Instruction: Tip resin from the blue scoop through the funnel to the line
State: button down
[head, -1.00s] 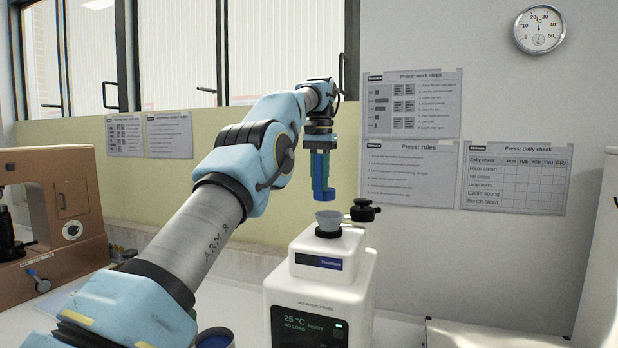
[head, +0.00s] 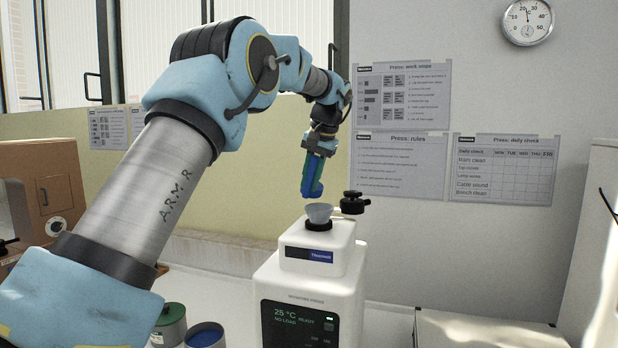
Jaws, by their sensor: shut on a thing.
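My gripper (head: 319,160) is shut on the blue scoop (head: 311,187), which hangs below the jaws, leaning a little so its lower end points down and left. The scoop's lower end is just above the pale grey funnel (head: 319,212), with a small gap between them in this view. The funnel sits in a dark collar on top of the white mounting press (head: 290,268). I cannot see any resin, falling or in the scoop, and the funnel's inside and the fill line are hidden or too small to tell.
A black knob (head: 353,203) stands close to the funnel's right. The press display reads 25 °C, no load, ready. A pot with blue contents (head: 205,336) and a green-topped tin (head: 171,315) stand at the lower left. A brown machine (head: 40,190) is at the far left.

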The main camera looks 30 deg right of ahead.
jog(key=shift+w+a, duration=0.1)
jog(key=shift+w, duration=0.1)
jog(key=shift+s+f+t+b, duration=0.3)
jog(key=shift+t+b, duration=0.1)
jog(key=shift+b, duration=0.65)
dwell(0.3)
jog(key=shift+s+f+t+y+b, duration=0.25)
jog(key=shift+t+b, duration=0.5)
jog(key=shift+b, duration=0.7)
jog(key=shift+s+f+t+y+b, duration=0.1)
jog(key=shift+s+t+y+b, duration=0.1)
jog(key=shift+t+b, duration=0.9)
dwell(3.9)
